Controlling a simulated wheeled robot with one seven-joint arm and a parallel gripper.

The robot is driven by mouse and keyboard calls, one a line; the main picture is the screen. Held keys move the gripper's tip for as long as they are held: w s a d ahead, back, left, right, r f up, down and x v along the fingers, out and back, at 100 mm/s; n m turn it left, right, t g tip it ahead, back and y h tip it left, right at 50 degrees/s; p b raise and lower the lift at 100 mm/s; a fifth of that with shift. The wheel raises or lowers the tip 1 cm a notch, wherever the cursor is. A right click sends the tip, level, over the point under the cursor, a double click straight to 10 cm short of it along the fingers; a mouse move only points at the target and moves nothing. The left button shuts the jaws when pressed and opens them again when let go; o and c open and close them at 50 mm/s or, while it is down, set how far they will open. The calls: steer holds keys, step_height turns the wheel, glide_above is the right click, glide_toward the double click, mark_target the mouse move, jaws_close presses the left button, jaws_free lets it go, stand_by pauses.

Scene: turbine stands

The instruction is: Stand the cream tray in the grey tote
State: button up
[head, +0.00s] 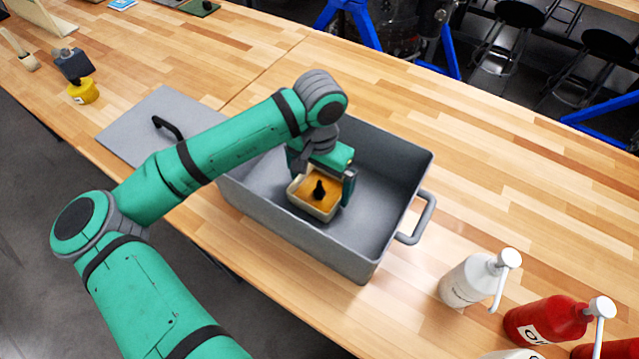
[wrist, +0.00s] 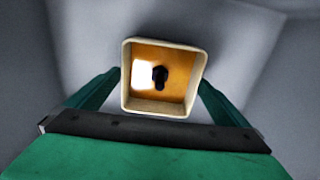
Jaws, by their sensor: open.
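The cream tray (head: 300,204) is a small square box with an orange-brown inside and a dark object in its middle. In the wrist view the tray (wrist: 125,80) lies between the two green fingers. My gripper (head: 322,190) reaches down into the tote around the tray. In the wrist view my gripper (wrist: 160,95) is open, with a finger on each side close to the tray. I cannot tell whether the tray's base rests on the tote floor.
A grey lid (head: 135,125) with a black handle lies left of the tote. A yellow-based item (head: 83,92) stands at the far left. A white pump bottle (head: 467,281) and a red pump bottle (head: 546,320) stand at the lower right. The table behind the tote is clear.

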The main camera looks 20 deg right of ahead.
steer(key=shift+r, duration=2.65)
